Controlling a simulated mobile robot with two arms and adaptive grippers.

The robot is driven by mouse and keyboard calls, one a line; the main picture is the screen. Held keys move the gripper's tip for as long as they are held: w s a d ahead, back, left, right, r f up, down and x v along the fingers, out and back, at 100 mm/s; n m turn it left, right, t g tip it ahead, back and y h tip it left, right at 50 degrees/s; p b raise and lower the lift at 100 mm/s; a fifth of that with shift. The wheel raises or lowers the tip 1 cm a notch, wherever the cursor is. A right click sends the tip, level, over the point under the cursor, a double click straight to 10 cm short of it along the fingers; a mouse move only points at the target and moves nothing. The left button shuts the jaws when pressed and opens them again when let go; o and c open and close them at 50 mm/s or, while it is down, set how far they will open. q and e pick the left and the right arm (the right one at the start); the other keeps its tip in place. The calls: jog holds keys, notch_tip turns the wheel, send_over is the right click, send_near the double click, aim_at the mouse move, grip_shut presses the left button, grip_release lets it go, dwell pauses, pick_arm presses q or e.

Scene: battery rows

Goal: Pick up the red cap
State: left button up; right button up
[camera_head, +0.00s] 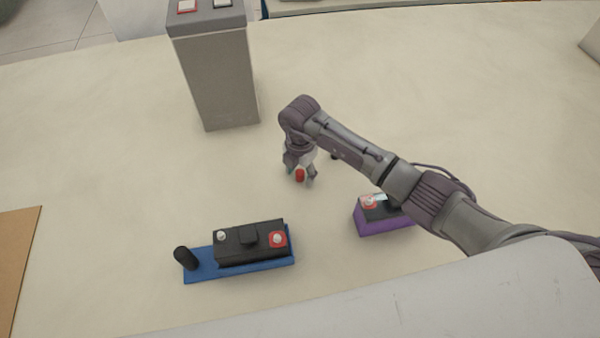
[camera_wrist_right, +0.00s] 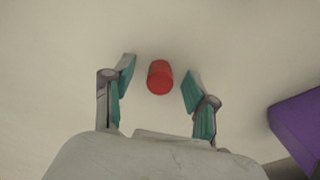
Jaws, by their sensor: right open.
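The red cap (camera_head: 300,175) is a small red cylinder on the pale table. In the right wrist view the red cap (camera_wrist_right: 160,77) lies between the two spread fingers, with a gap on each side. My right gripper (camera_head: 299,180) is open and points down at the cap. Its teal-padded fingers also show in the right wrist view (camera_wrist_right: 158,88). Neither finger appears to touch the cap. My left gripper is not in view.
A blue tray (camera_head: 203,269) holds a black battery (camera_head: 247,243) and a black cap (camera_head: 185,258). A purple tray (camera_head: 372,225) with another battery lies under my right arm. A tall grey block (camera_head: 217,80) stands behind. A brown board (camera_head: 17,255) lies at left.

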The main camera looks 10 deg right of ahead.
jog(key=c, duration=0.9)
jog(key=shift+o, duration=0.2)
jog(key=shift+r, duration=0.1)
